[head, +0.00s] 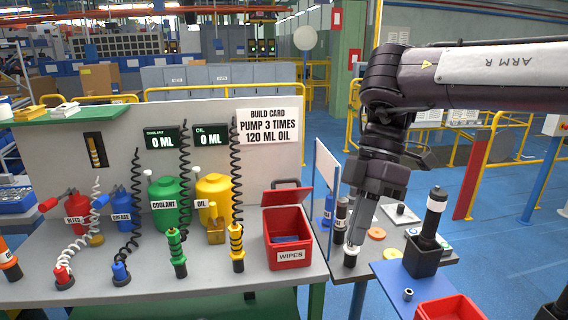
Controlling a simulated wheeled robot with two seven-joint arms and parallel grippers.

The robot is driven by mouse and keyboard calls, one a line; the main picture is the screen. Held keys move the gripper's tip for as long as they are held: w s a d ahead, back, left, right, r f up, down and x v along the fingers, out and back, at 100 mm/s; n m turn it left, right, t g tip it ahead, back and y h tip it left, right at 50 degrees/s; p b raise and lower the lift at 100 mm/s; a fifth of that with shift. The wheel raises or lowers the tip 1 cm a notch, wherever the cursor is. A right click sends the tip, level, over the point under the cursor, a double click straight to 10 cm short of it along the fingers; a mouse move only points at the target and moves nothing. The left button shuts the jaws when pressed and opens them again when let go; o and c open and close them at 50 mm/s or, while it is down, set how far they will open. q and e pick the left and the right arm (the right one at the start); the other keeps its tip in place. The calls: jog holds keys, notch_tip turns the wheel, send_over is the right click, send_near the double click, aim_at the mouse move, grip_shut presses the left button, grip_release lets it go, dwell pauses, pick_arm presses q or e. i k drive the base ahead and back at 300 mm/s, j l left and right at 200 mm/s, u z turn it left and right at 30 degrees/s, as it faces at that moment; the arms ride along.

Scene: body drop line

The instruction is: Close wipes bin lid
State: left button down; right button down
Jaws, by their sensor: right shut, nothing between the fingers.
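The red wipes bin (288,254) stands at the right end of the grey bench, with a white WIPES label on its front. Its red lid (287,197) is raised and tilted up at the back, so the bin's mouth is open and dark blue contents show inside. My right gripper (354,241) points down to the right of the bin, beyond a thin upright panel. It is shut and empty, apart from the bin and lid. My left gripper is out of view.
A thin upright panel (326,185) stands between the bin and my right gripper. Below the gripper, a side table holds a small black cylinder (350,258) and coloured discs. A black bottle in a holder (422,258) stands right. Coiled-cord tools (236,247) stand left of the bin.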

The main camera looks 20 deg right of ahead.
aim_at(272, 197)
jog(key=i+l, duration=0.15)
jog(key=i, duration=0.3)
jog(key=i+l, duration=0.15)
jog(key=i, duration=0.25)
jog(key=i+l, duration=0.15)
jog(key=i, duration=0.3)
jog(key=i+l, duration=0.2)
jog(key=i, duration=0.2)
